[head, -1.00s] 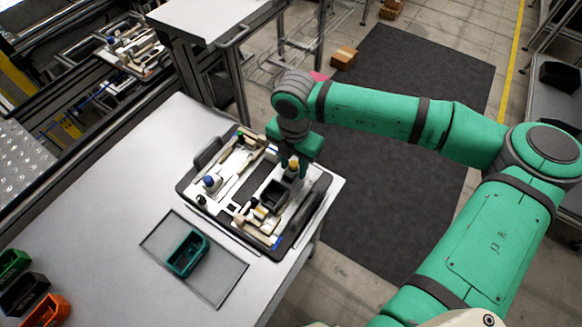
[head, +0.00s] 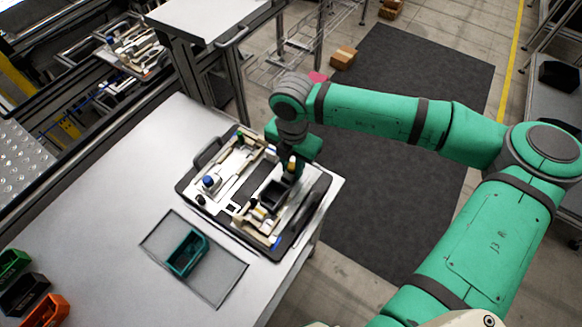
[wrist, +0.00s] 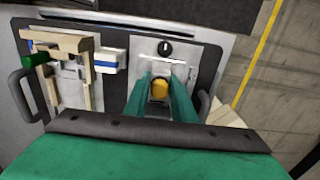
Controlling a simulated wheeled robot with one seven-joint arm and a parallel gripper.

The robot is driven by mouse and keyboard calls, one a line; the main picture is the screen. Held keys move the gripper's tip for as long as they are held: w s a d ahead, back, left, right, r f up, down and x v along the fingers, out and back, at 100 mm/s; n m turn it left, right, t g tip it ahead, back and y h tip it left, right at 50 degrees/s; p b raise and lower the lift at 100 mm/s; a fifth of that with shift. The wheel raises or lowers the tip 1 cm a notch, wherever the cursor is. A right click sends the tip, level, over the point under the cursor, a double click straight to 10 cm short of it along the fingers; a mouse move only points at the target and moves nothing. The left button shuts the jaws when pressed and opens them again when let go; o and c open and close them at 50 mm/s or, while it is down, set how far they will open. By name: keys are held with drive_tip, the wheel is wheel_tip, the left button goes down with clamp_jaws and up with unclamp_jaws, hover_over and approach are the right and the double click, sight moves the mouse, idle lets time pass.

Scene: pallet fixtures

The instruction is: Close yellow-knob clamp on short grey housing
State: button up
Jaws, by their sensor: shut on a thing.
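The yellow knob (head: 291,164) of the clamp is at the right side of the pallet fixture (head: 197,192). In the wrist view the yellow knob (wrist: 159,91) sits between the two green fingers of my gripper (wrist: 161,84). My gripper (head: 291,170) is shut on the knob. A dark grey housing (head: 272,196) sits in the fixture just below and left of the gripper in the head view.
The fixture also carries a blue knob (head: 209,181), a black knob (wrist: 165,48) and a green knob (wrist: 37,59). A teal open bin (head: 187,254) stands on a grey mat (head: 217,290). Green, black and orange bins (head: 47,311) stand at the lower left. The table between is clear.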

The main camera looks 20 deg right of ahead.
drive_tip(key=shift+s+a+r, duration=0.1)
drive_tip(key=shift+s+a, duration=0.3)
drive_tip(key=shift+a, duration=0.2)
drive_tip(key=shift+s+a, duration=0.1)
drive_tip(key=shift+a, duration=0.1)
drive_tip(key=o, duration=0.8)
drive_tip(key=shift+r, duration=3.95)
